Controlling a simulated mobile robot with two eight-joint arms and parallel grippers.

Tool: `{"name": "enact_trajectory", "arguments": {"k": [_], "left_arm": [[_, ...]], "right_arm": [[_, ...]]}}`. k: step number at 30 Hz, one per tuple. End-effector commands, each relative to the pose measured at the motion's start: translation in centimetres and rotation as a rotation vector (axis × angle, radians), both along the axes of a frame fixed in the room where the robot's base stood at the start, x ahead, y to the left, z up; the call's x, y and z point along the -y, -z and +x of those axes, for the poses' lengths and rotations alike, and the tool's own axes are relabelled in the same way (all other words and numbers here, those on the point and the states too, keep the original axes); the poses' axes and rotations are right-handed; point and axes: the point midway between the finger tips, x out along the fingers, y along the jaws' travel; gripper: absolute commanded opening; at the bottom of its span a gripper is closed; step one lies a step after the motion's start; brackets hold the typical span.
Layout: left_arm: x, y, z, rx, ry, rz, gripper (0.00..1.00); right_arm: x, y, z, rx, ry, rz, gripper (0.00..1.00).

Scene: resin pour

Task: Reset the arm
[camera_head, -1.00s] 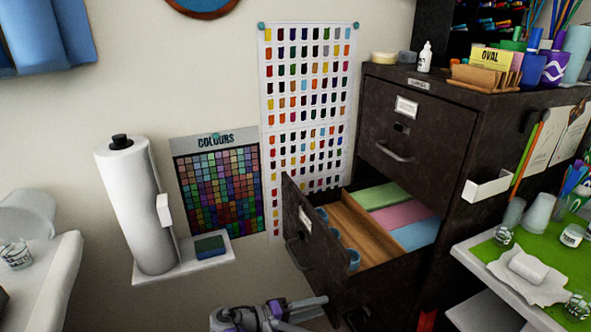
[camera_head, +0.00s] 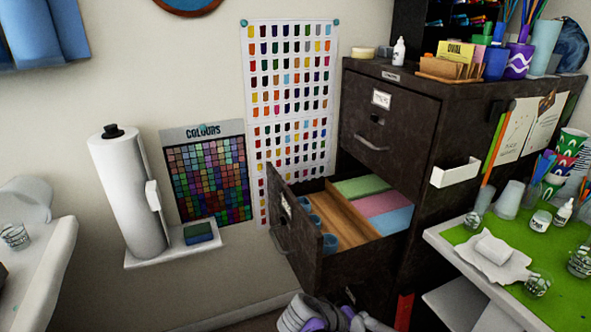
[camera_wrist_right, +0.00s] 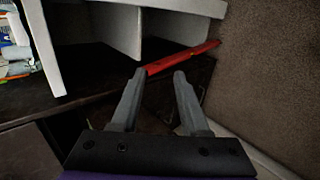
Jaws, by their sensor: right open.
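My right gripper (camera_wrist_right: 157,75) is open in the wrist view, with two grey fingers apart and nothing between them. Beyond the fingertips lies a red bar (camera_wrist_right: 186,57) near white panels. In the head view, a grey and purple part of my arm shows at the bottom edge, below the open drawer, mostly cut off. My left gripper is not in view.
A dark filing cabinet (camera_head: 395,140) has its drawer (camera_head: 297,243) pulled out. To the right is a worktable (camera_head: 452,250) with cups and a green mat (camera_head: 548,262). A paper-towel roll (camera_head: 128,200) stands on a shelf (camera_head: 168,254) at the left.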

Motion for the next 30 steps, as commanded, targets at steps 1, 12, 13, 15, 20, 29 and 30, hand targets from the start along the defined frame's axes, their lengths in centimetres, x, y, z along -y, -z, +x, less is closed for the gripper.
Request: {"name": "enact_trajectory", "arguments": {"k": [1, 12, 13, 15, 20, 29, 30], "left_arm": [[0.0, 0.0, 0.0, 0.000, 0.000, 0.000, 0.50], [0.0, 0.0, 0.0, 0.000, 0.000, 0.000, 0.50], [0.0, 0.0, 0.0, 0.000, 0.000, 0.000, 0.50], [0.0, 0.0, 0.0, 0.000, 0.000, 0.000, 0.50], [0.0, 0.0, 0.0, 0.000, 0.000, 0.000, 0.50], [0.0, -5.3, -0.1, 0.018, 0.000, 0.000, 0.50], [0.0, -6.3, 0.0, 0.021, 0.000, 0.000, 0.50]], "right_arm": [[1.3, 0.0, -1.8, -0.009, 0.014, 0.065, 0.45], [3.0, 1.9, -13.8, 0.058, 0.103, 0.577, 0.45], [2.9, 2.0, -14.5, 0.071, 0.111, 0.611, 0.45], [2.6, 2.4, -15.9, 0.104, 0.129, 0.681, 0.45], [1.8, 3.1, -18.5, 0.179, 0.168, 0.813, 0.45], [1.2, -1.8, -19.7, 0.256, 0.186, 0.898, 0.45], [1.2, -2.8, -19.7, 0.258, 0.185, 0.898, 0.45]]}}
